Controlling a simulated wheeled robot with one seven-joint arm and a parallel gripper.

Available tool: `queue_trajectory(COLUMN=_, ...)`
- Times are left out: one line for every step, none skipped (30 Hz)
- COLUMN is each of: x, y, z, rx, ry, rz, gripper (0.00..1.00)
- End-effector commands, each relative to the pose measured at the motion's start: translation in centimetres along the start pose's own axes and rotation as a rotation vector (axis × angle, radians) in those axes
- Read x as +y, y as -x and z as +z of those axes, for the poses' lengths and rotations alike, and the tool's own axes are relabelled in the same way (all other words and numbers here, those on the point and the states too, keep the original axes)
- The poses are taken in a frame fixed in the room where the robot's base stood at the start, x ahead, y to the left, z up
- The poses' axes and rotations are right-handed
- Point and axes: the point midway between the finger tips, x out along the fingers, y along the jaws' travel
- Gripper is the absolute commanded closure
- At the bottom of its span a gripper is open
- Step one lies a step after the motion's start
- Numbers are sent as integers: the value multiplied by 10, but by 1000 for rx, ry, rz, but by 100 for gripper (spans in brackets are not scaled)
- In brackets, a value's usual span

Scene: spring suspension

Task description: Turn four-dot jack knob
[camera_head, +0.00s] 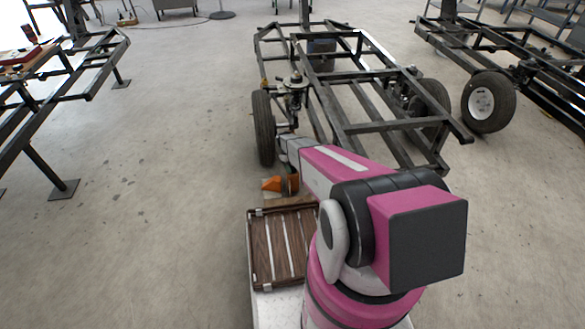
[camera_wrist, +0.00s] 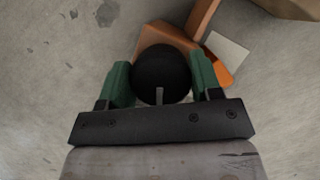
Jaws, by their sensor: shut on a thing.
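In the wrist view my gripper (camera_wrist: 160,85) has its two green fingers on either side of a round black knob (camera_wrist: 160,68). It is shut on this knob. The knob tops an orange jack (camera_wrist: 182,38), whose body spreads out beneath it on the floor. No dots can be made out on the knob. In the head view the orange jack (camera_head: 272,184) shows just left of my arm's end, near the vehicle frame's left wheel. My gripper and the knob are largely hidden there by my arm.
A black vehicle frame (camera_head: 345,128) stands ahead, with a tire (camera_head: 263,128) at its near left. A slatted wooden tray (camera_head: 280,248) is just in front of the jack. Another frame with a wheel (camera_head: 488,102) is at right.

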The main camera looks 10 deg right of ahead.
Motion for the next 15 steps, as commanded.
queue_trajectory(x=-1, y=1, z=0, rx=1, ry=41, rz=18, gripper=65)
queue_trajectory(x=-1, y=1, z=1, rx=1, ry=67, rz=29, gripper=65)
queue_trajectory(x=-1, y=1, z=1, rx=1, ry=101, rz=43, gripper=65)
queue_trajectory(x=0, y=1, z=0, rx=2, ry=128, rz=55, gripper=65)
queue_trajectory(x=0, y=1, z=1, rx=1, ry=155, rz=66, gripper=65)
queue_trajectory(x=0, y=1, z=1, rx=1, ry=190, rz=80, gripper=65)
queue_trajectory(x=0, y=1, z=1, rx=1, ry=215, rz=91, gripper=65)
queue_trajectory(x=0, y=1, z=1, rx=1, ry=242, rz=102, gripper=65)
queue_trajectory(x=0, y=1, z=1, rx=2, ry=277, rz=117, gripper=65)
queue_trajectory(x=0, y=1, z=1, rx=1, ry=303, rz=127, gripper=65)
queue_trajectory(x=0, y=1, z=1, rx=1, ry=329, rz=138, gripper=65)
queue_trajectory(x=0, y=1, z=1, rx=2, ry=364, rz=153, gripper=65)
queue_trajectory(x=0, y=1, z=1, rx=2, ry=390, rz=164, gripper=65)
queue_trajectory(x=0, y=1, z=1, rx=1, ry=418, rz=175, gripper=65)
queue_trajectory(x=0, y=1, z=1, rx=1, ry=453, rz=190, gripper=65)
